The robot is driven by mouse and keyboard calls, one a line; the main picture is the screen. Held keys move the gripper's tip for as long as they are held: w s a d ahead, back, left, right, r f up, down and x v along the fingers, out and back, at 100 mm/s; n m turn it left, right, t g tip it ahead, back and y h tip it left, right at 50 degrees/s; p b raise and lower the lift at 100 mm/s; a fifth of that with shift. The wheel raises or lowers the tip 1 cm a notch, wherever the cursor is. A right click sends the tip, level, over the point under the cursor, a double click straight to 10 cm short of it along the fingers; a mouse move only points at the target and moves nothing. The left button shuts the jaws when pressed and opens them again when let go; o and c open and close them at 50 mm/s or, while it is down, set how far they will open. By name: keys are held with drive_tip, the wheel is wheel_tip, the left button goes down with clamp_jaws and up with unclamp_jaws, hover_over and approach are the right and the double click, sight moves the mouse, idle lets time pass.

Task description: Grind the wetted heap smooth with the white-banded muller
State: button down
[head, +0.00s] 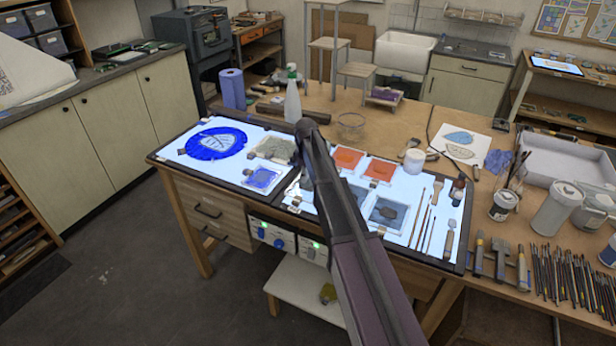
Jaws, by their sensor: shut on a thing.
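My arm reaches from the lower right up over the lit glass-topped table (184,160). My gripper (304,182) hangs at its far end, mostly hidden behind my own arm. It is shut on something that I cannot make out. I cannot pick out a white band or a muller. Square plates lie on the lit top: blue (262,179), two orange (348,158), and one with a dark grey patch (388,213). A grey-brown patch (275,149) lies left of my gripper. Part of the surface beneath my gripper is hidden, and I cannot tell which patch is the wetted heap.
A spray bottle (292,98) and a blue roll (232,90) stand behind. A white jar (413,161) and brushes (417,218) are to the right. The floor (120,270) at left is clear.

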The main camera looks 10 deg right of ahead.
sight(309, 189)
drive_tip(key=shift+a, duration=0.1)
drive_tip(key=shift+s+a, duration=0.25)
drive_tip(key=shift+a, duration=0.35)
drive_tip(key=shift+s, duration=0.2)
drive_tip(key=shift+s+d, duration=0.1)
drive_tip(key=shift+s, duration=0.6)
drive_tip(key=shift+s+d, duration=0.1)
drive_tip(key=shift+d, duration=0.05)
drive_tip(key=shift+s+d, duration=0.35)
drive_tip(key=shift+d, duration=0.25)
drive_tip(key=shift+w+d, duration=0.1)
drive_tip(key=shift+d, duration=0.05)
